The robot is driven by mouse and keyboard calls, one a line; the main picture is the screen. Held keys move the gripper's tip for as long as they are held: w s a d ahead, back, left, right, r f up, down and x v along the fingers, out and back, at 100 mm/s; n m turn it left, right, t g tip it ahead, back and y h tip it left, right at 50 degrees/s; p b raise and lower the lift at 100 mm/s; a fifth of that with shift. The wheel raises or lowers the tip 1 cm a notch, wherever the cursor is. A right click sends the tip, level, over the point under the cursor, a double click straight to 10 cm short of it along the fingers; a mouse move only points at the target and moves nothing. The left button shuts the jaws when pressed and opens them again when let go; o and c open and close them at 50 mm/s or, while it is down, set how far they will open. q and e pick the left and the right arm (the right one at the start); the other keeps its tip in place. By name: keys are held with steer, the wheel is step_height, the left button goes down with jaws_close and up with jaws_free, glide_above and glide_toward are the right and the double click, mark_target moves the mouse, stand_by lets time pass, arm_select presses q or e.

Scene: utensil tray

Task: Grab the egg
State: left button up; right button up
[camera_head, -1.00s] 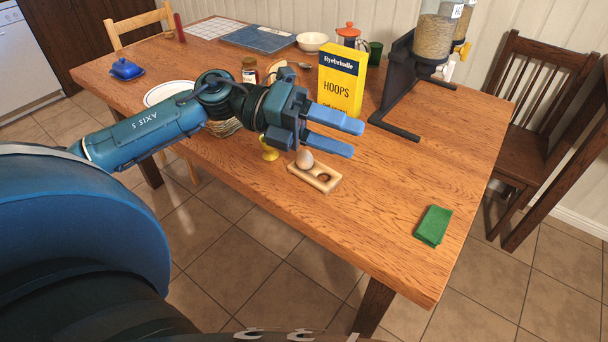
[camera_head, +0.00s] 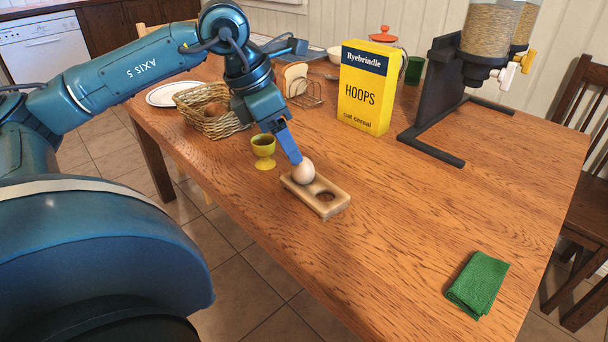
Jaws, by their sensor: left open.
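The egg (camera_head: 303,171) is pale beige and sits in the far-left hollow of a small wooden holder (camera_head: 325,209). The holder's other hollow is empty. My left gripper (camera_head: 292,150) points down at the egg from behind and to the left. Its blue finger tip is right at the egg's upper left side; I cannot tell whether it touches. The gripper is open, though only one finger shows clearly and the other is hidden. My right gripper is not in view.
A yellow egg cup (camera_head: 263,151) stands just left of the holder. A wicker basket (camera_head: 213,117), toast rack (camera_head: 304,93) and yellow cereal box (camera_head: 364,95) stand behind. A black dispenser stand (camera_head: 433,148) and green cloth (camera_head: 477,284) are to the right. The table's front right is mostly clear.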

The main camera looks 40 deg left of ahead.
mark_target(303, 171)
arm_select(q)
steer(key=b+x, duration=0.1)
steer(key=x, duration=0.5)
steer(key=shift+d, duration=0.2)
steer(key=shift+w+f, duration=0.1)
steer(key=shift+f, duration=0.05)
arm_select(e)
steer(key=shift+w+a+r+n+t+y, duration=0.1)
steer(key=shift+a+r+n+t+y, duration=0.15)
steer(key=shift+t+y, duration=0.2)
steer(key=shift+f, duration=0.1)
arm_select(q)
steer(key=c, duration=0.8)
